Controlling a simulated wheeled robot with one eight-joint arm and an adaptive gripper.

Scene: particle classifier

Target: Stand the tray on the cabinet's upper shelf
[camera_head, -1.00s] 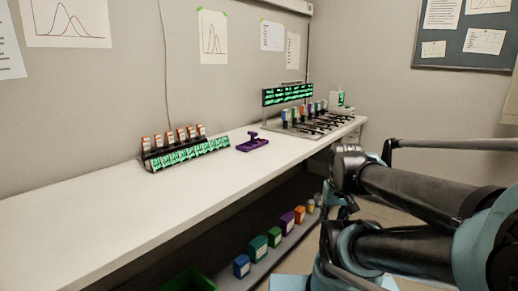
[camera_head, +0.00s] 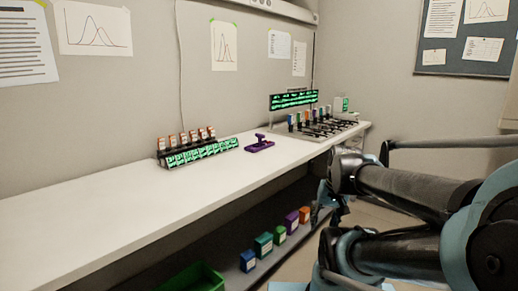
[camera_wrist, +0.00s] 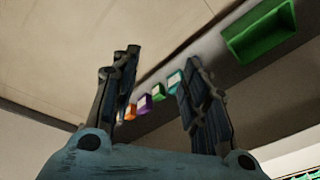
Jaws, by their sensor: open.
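A green open-topped bin (camera_head: 193,278) stands low under the bench, at the bottom edge of the head view. It also shows at the upper right of the wrist view (camera_wrist: 262,36). I cannot tell whether it is the tray of the task, and no other thing is clearly a tray. No cabinet with an upper shelf can be made out. My gripper (camera_wrist: 158,62) is open and empty in the wrist view, its two fingers spread apart. Small coloured boxes show beyond and between the fingers, apart from them.
A long white bench (camera_head: 110,208) runs along the wall. It bears a rack (camera_head: 200,150) of orange-topped vials, a purple stand (camera_head: 259,144) and a machine (camera_head: 315,128) with a green display (camera_head: 293,98). Several coloured boxes (camera_head: 264,245) line the lower shelf. The bench's near left is clear.

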